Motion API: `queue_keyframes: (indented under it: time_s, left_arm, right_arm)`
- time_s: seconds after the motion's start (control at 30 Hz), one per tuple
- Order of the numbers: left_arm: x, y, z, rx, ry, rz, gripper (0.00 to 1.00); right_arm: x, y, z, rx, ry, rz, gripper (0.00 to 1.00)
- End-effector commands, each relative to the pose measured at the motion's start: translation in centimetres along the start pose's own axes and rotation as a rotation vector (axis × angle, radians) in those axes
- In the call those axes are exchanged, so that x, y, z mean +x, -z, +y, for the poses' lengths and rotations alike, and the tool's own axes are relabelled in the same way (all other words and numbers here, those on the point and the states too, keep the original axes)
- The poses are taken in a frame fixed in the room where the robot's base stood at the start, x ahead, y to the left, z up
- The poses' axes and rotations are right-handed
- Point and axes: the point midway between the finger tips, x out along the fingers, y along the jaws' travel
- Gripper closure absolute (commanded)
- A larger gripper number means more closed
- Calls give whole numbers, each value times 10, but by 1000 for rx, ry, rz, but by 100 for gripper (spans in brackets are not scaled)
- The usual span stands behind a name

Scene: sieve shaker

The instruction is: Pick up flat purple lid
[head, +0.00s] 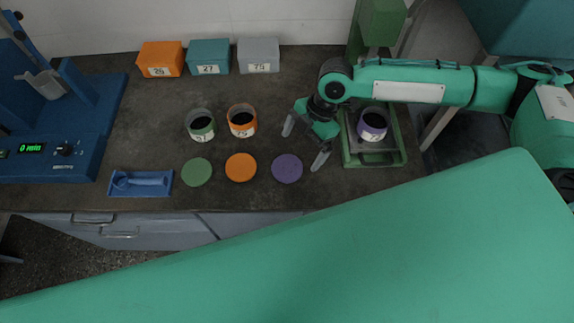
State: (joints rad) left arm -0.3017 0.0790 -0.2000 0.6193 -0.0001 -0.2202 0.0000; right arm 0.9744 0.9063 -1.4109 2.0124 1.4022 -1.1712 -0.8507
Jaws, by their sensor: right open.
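The flat purple lid (287,168) lies on the dark bench, to the right of an orange lid (240,167) and a green lid (197,172). My right gripper (304,147) is open and empty, its two fingers spread just above and to the right of the purple lid. One fingertip is up and left near the lid's far side, the other is to the lid's right. It does not appear to touch the lid. I cannot tell its exact height. A purple-banded cup (373,124) stands on the green device (397,157) at the right. My left gripper is not in view.
Green (201,129) and orange (242,124) cups stand behind the lids. Orange (160,61), teal (209,60) and grey (259,57) boxes line the back. A blue tray (140,183) and blue machine (62,135) are at the left. The bench front edge is close to the lids.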

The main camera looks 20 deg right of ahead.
Motion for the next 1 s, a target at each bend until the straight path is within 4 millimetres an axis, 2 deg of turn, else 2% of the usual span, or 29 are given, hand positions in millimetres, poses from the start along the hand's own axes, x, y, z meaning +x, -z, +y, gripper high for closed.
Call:
queue_keyframes:
  time_s: [0.1,0.27,0.43,0.6,0.87,1.0]
  left_arm:
    - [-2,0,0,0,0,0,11]
    - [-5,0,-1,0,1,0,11]
    - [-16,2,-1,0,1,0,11]
    - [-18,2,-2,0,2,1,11]
    - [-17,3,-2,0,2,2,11]
    - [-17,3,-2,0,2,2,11]
  right_arm:
    - [14,1,0,0,1,1,0]
    - [23,2,0,0,1,0,0]
    - [46,10,3,-3,2,1,0]
    - [67,9,2,-1,1,0,0]
    - [71,8,3,0,-1,0,0]
    - [71,8,3,0,-1,0,26]
